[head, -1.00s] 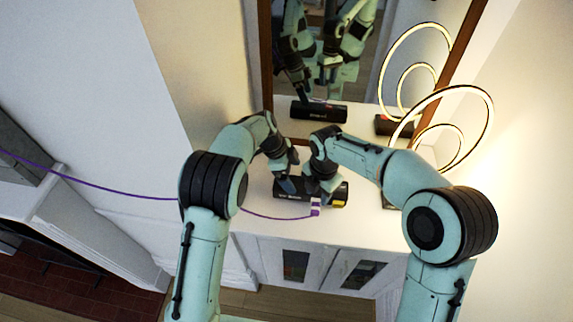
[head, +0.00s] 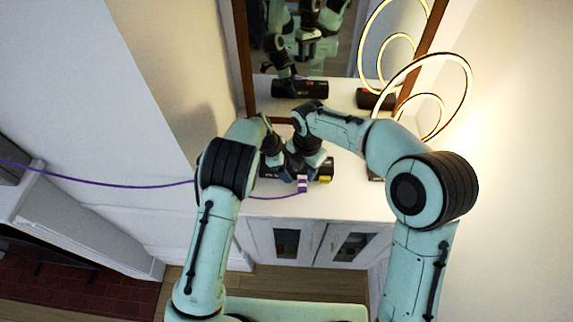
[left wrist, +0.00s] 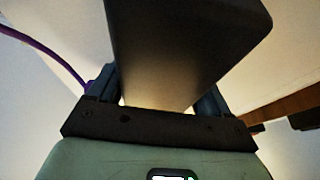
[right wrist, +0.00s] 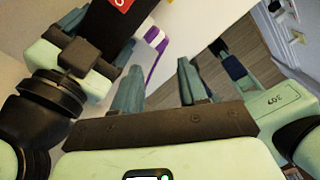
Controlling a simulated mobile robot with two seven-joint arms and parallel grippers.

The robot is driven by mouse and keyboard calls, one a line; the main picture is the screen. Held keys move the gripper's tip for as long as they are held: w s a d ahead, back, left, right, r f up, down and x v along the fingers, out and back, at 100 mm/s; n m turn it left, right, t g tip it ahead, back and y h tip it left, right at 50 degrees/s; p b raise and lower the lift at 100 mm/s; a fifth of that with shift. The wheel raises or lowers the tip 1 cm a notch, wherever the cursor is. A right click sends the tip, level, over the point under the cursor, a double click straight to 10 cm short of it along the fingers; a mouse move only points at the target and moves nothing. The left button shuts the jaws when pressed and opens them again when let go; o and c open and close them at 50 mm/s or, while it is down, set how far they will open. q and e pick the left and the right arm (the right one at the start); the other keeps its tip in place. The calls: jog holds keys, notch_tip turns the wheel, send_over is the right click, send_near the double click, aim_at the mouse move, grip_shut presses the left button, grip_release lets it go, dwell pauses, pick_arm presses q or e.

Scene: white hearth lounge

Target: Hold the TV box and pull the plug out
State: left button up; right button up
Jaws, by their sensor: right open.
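The black TV box (head: 311,174) lies on the white cabinet top, with a yellow label at its right end. My left gripper (head: 272,160) is at its left part. In the left wrist view the black box (left wrist: 180,45) fills the space between its fingers, which appear closed on it. A white-and-purple plug (head: 302,184) sits at the box's front side, with a purple cable (head: 270,198) running left. My right gripper (head: 305,163) is open above the box; in the right wrist view the plug (right wrist: 155,38) shows just beyond its fingertips (right wrist: 160,68), apart from them.
A mirror (head: 330,60) stands behind the box and reflects it and my arms. A ring lamp (head: 465,85) stands to the right on the cabinet (head: 350,208). A fireplace (head: 60,235) is at the left. The cabinet top right of the box is partly clear.

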aim_at(302, 187)
pick_arm(q)
jog(key=c, duration=0.5)
jog(key=shift+c, duration=0.6)
pick_arm(e)
jog(key=o, duration=0.3)
jog(key=m, duration=0.6)
jog(key=shift+r, duration=0.3)
notch_tip(302, 187, down, 10)
jog(key=m, duration=2.2)
jog(key=shift+w+m, duration=0.1)
jog(key=shift+m, duration=0.2)
